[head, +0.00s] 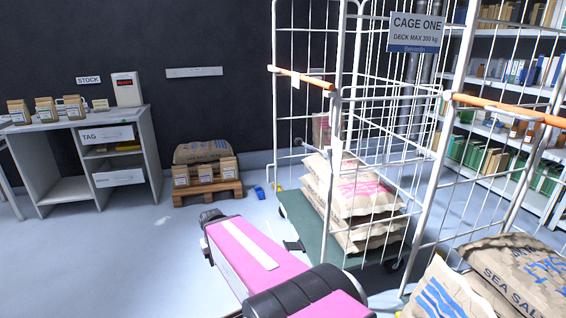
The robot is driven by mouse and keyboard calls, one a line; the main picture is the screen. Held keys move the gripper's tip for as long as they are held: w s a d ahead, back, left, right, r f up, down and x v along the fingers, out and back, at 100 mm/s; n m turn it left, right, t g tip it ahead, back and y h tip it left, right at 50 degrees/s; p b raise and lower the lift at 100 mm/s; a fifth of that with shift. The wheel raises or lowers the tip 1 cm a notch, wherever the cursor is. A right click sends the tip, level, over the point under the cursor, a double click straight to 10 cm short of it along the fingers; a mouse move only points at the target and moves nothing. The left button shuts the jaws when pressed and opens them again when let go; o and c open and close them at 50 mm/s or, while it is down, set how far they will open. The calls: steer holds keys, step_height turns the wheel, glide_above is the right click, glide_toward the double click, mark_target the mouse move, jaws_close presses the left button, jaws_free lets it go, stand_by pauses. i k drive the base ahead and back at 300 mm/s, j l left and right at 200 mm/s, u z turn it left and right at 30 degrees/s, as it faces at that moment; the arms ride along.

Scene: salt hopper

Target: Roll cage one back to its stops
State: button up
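Cage one is a white wire roll cage (339,120) standing right of centre, with a sign (415,32) reading "CAGE ONE, DECK MAX 200 kg". It has a green deck (291,212), and an orange bar (300,78) crosses its left side. Several sacks (352,190) with pink print are stacked on the deck. A dark caster (396,265) shows below the deck. A small dark piece (293,245) lies low beside the deck's left edge; I cannot tell what it is. I cannot make out the cage's stops. My pink and black arm reaches in from the bottom, but no gripper fingers show.
A second orange bar (510,108) and sea salt sacks (520,275) are close at right. Shelving (510,85) stands behind. A pallet (207,192) with goods and a small blue object (260,192) are by the wall. A grey desk (150,150) stands left; floor before it is clear.

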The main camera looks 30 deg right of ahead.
mark_target(348, 221)
steer(key=i+z, duration=0.1)
steer(key=i, duration=0.4)
steer(key=i+j+z, duration=0.15)
steer(key=i, duration=0.35)
steer(key=i+j+z, duration=0.1)
steer(key=i, duration=0.4)
steer(key=i+j+z, duration=0.15)
steer(key=i, duration=0.35)
steer(key=i+j+z, duration=0.1)
steer(key=i+j, duration=0.25)
steer(key=i, duration=0.15)
